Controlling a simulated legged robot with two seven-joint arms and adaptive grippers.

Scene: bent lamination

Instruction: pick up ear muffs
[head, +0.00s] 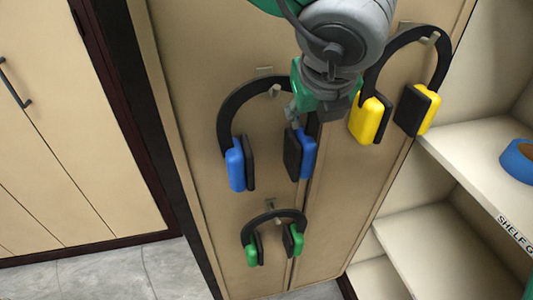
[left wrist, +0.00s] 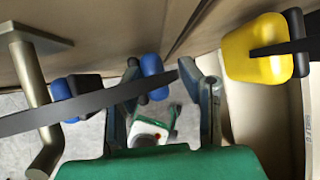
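Three pairs of ear muffs hang on hooks on a tan cabinet door in the head view. The large blue pair (head: 236,165) has a black headband and hangs in the middle; the yellow pair (head: 370,118) hangs upper right; the small green pair (head: 253,250) hangs below. My left gripper (head: 305,113) is at the right side of the blue headband, just above the right blue cup. In the left wrist view its fingers (left wrist: 165,88) are apart, with the black headband (left wrist: 60,110) crossing there; contact is unclear.
Metal hooks (left wrist: 35,90) stick out from the door. The yellow pair hangs close to my left gripper's right. White shelves (head: 470,150) stand at right with a blue roll (head: 518,160). Tiled floor (head: 110,275) shows at lower left.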

